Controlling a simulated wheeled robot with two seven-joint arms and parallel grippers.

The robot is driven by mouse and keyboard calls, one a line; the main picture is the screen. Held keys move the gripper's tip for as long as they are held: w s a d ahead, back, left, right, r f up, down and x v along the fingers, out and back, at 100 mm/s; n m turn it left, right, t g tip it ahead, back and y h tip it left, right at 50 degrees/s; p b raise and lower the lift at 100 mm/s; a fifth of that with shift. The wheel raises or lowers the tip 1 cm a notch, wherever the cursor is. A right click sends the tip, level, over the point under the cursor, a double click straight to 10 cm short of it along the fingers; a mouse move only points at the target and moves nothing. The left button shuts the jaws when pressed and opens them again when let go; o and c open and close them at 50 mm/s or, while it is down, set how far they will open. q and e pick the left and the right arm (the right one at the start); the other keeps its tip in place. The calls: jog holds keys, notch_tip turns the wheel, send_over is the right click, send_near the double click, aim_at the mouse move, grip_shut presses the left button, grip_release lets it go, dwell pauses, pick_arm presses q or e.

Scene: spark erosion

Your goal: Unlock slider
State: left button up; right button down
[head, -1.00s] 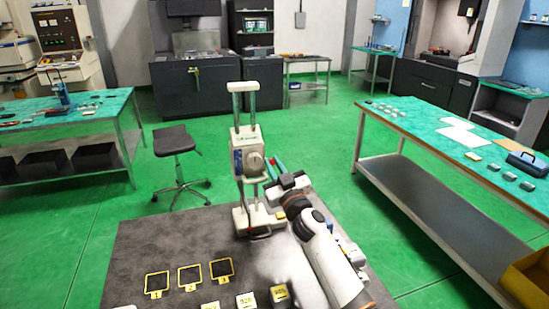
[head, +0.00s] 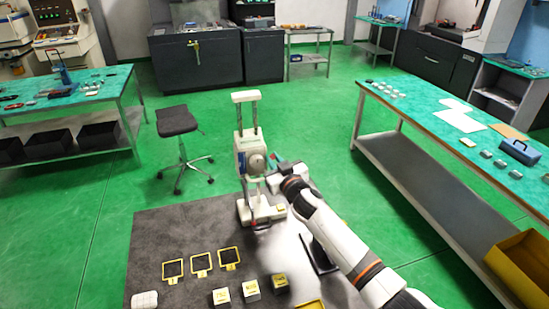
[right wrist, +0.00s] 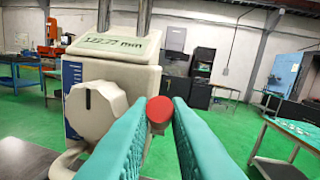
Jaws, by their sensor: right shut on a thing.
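A pale height gauge (head: 239,150) stands upright on the dark table, with two metal columns and a flat base. Its slider (right wrist: 113,52) carries a tilted display reading about 12.77 mm, a blue label and a round knob (right wrist: 96,108) with a dark index mark. A red-ended lock (right wrist: 159,109) sticks out at the slider's right side. My right gripper (head: 276,172) is at that side; its teal fingers (right wrist: 166,116) are shut on the red-ended lock in the right wrist view. The lock's stem is partly hidden. My left gripper is out of view.
The dark table (head: 165,225) bears several yellow frames (head: 201,262) and several labelled blocks (head: 251,287) in front of the gauge. A stool (head: 178,122) stands behind it on the left. A green-topped bench (head: 440,115) is at the right.

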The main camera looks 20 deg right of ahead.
jog(key=shift+f, duration=0.15)
jog(key=c, duration=1.6)
grip_release()
jog(key=shift+c, duration=0.2)
jog(key=s+d+b, duration=0.1)
jog(key=s+b, duration=0.2)
jog(key=s, duration=0.9)
jog(key=shift+d, duration=0.25)
jog(key=shift+f, duration=0.1)
